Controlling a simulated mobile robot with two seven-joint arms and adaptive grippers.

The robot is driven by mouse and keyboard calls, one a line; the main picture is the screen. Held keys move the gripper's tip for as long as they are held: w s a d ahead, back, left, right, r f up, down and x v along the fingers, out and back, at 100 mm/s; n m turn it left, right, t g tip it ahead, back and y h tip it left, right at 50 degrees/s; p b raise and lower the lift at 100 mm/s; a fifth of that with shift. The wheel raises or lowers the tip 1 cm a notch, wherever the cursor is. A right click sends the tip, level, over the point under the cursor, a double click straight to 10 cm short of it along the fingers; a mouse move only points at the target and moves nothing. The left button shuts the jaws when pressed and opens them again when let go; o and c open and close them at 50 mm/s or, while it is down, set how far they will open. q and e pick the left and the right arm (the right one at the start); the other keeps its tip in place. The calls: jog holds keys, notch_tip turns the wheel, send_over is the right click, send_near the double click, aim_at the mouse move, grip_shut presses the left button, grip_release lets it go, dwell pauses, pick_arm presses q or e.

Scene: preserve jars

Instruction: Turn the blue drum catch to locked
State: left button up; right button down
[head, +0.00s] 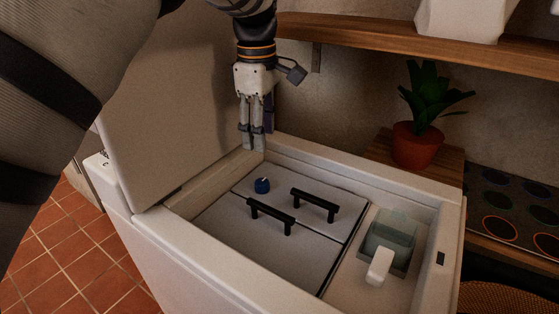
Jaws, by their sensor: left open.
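The blue drum catch (262,185) is a small round knob with a pale mark on top. My right gripper is not in view.
Two black bar handles (271,213) (315,204) stand up from the panels close to the catch. The raised lid (165,110) stands at the left. A greenish compartment with a white tab (379,266) is at the right. A potted plant (417,145) and a wooden shelf (400,42) are behind.

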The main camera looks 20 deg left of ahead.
aim_at(261, 182)
pick_arm(q)
jog(key=f, duration=0.1)
jog(key=s+f, duration=0.1)
jog(key=shift+s+f, duration=0.25)
jog(key=shift+f, duration=0.05)
jog(key=f, duration=0.8)
jog(key=shift+w+f, duration=0.3)
jog(key=shift+f, duration=0.1)
grip_shut()
